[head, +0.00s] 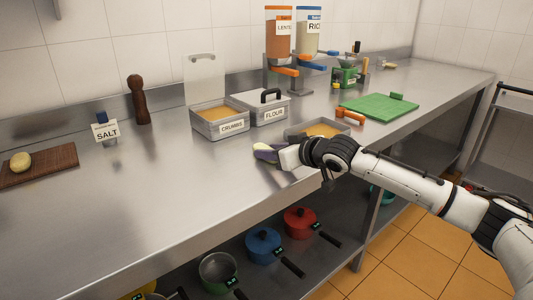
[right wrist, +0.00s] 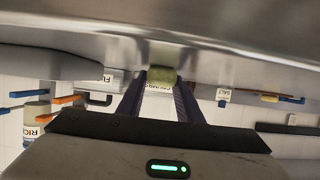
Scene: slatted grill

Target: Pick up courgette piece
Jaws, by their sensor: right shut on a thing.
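The courgette piece (right wrist: 162,75) is a small pale green block between the two dark fingers of my right gripper (right wrist: 160,95) in the right wrist view, which looks upside down. In the head view my right gripper (head: 267,154) is low over the steel counter, near its front edge, and a bit of green shows at its fingertips. The right gripper is shut on the courgette piece. I cannot tell whether the piece touches the counter. My left gripper is not in view.
A green board (head: 372,107) lies at right.

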